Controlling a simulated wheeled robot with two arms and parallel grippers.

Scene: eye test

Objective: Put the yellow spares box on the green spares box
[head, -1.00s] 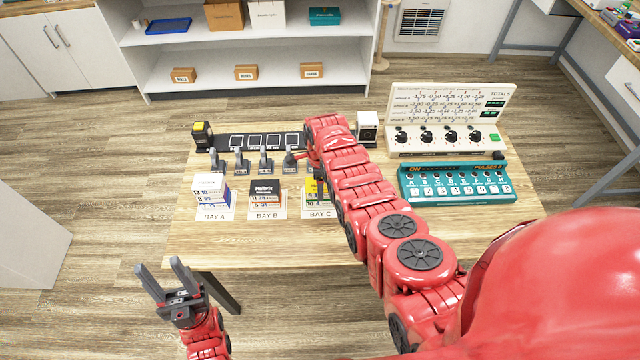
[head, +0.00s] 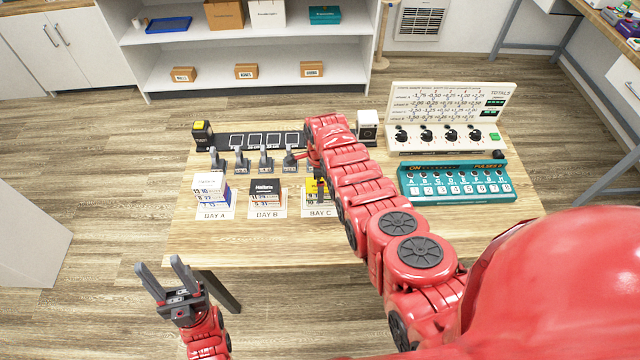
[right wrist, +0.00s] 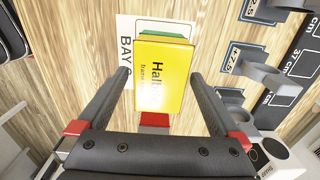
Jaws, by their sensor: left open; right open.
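The yellow spares box (right wrist: 165,75) lies flat in the right wrist view, over the green spares box (right wrist: 160,32), of which only an edge shows. The yellow box also shows at bay C in the head view (head: 313,187), partly hidden by my right arm. My right gripper (right wrist: 161,75) is open, with one finger on each side of the yellow box and a visible gap to each. The yellow box looks slightly turned relative to the green one; whether it rests fully on it I cannot tell. My left gripper (head: 162,276) is open and empty, in front of the table's near edge.
Bay A (head: 214,216) and bay B (head: 266,214) hold other box stacks. A teal panel (head: 458,197) and a cream dial panel (head: 440,140) stand right. The table's front left (head: 200,250) is clear.

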